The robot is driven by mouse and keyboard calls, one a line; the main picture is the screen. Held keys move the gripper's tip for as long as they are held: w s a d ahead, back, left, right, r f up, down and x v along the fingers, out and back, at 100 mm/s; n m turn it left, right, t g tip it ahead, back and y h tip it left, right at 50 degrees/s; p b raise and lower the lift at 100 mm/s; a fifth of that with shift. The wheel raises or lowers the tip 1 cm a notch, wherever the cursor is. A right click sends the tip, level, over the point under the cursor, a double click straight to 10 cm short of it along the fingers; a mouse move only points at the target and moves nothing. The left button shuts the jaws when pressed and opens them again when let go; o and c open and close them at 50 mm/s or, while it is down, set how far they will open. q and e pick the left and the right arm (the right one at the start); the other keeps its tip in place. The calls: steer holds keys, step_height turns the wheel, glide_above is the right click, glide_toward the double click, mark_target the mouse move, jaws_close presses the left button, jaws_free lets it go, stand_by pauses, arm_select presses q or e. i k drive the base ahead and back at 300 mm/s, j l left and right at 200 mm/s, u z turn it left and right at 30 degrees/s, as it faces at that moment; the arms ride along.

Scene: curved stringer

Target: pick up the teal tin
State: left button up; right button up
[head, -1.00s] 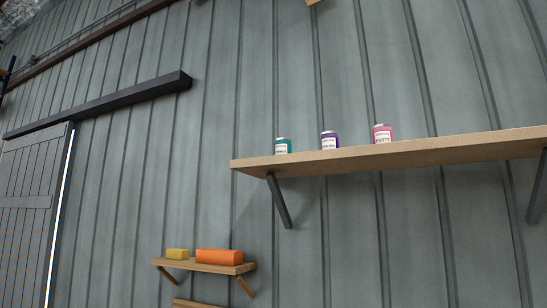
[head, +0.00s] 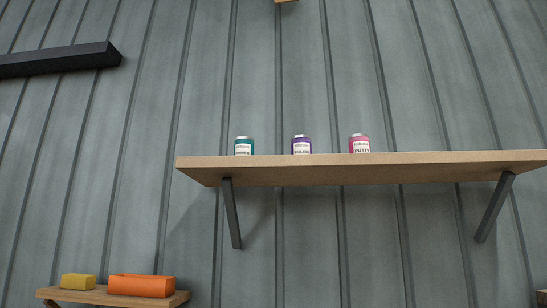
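The teal tin (head: 244,147) stands upright near the left end of a long wooden wall shelf (head: 370,169). It has a white label and a pale lid, and the shelf's front edge hides its base. A purple tin (head: 301,145) stands to its right, with a gap between them. A pink tin (head: 359,144) labelled PUTTY stands further right. Neither of my grippers shows in the head view.
Dark brackets (head: 232,214) hold the shelf to a grey panelled wall (head: 320,80). A lower shelf (head: 110,297) at bottom left bears a yellow block (head: 78,282) and an orange item (head: 141,286). A dark beam (head: 60,60) juts at upper left. The long shelf's right part is bare.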

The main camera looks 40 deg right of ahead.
mark_target(244, 145)
steer(key=i+j+z, duration=0.25)
steer(key=z, duration=0.2)
steer(key=i+j+z, duration=0.15)
steer(key=j+z, duration=0.3)
steer(key=l, duration=0.1)
